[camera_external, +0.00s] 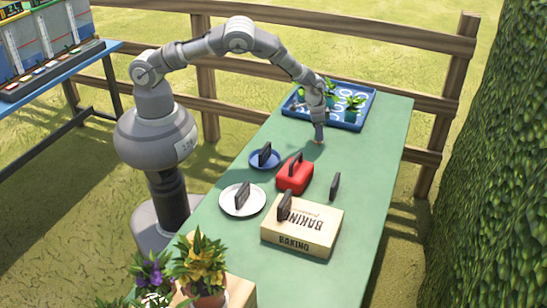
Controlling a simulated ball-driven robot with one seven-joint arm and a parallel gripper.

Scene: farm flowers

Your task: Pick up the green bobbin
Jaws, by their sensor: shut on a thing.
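My gripper (319,132) points down just above the green table (350,190), in front of the blue tray. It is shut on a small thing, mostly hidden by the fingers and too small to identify. I cannot make out the green bobbin apart from the green tabletop.
A blue tray (287,107) with small potted plants stands at the back. A blue plate (254,164), a white plate (230,207), a red box (299,183) and a baking box (320,222) carry dark upright pieces. Another dark piece (334,186) stands at right. Flowers (202,265) stand in front.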

